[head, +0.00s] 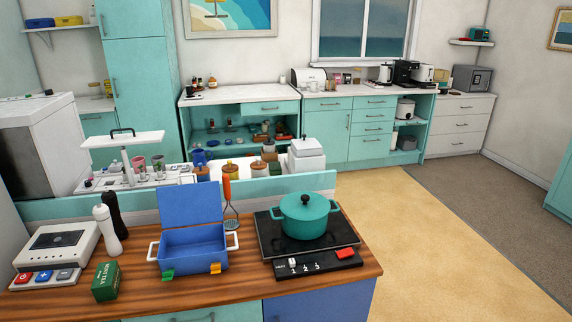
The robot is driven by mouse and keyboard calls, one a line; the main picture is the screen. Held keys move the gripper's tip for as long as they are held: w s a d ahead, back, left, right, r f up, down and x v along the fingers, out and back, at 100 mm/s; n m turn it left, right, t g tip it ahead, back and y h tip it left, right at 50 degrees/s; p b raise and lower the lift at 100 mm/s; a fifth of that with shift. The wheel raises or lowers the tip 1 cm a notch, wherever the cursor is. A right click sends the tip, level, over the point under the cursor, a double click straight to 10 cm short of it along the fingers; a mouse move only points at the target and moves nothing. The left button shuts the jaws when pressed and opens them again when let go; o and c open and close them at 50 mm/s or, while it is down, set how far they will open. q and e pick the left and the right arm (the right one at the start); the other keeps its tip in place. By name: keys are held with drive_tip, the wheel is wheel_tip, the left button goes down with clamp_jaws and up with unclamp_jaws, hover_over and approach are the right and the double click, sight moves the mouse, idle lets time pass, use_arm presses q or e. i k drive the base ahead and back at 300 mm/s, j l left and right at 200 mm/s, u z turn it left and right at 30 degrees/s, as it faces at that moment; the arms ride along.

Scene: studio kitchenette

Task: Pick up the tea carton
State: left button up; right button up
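The tea carton (106,282) is a small dark green box with pale lettering that looks like "mint tea". It lies on the wooden countertop (206,292) at the lower left of the head view, near the counter's front edge. Nothing covers it. Neither of my grippers shows in the head view.
Left of the carton is a white device (57,245) with coloured buttons. Behind it stand a white bottle (108,230) and a black one (116,213). To its right are an open blue box (192,248) and a teal pot (307,217) on a black hob (275,239).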

sight(106, 281)
drive_tip(key=u, duration=1.35)
drive_tip(key=i+l+z, duration=0.1)
drive_tip(key=i, duration=0.35)
drive_tip(key=i+l, duration=0.3)
drive_tip(key=i, duration=0.15)
drive_tip(key=z, duration=0.05)
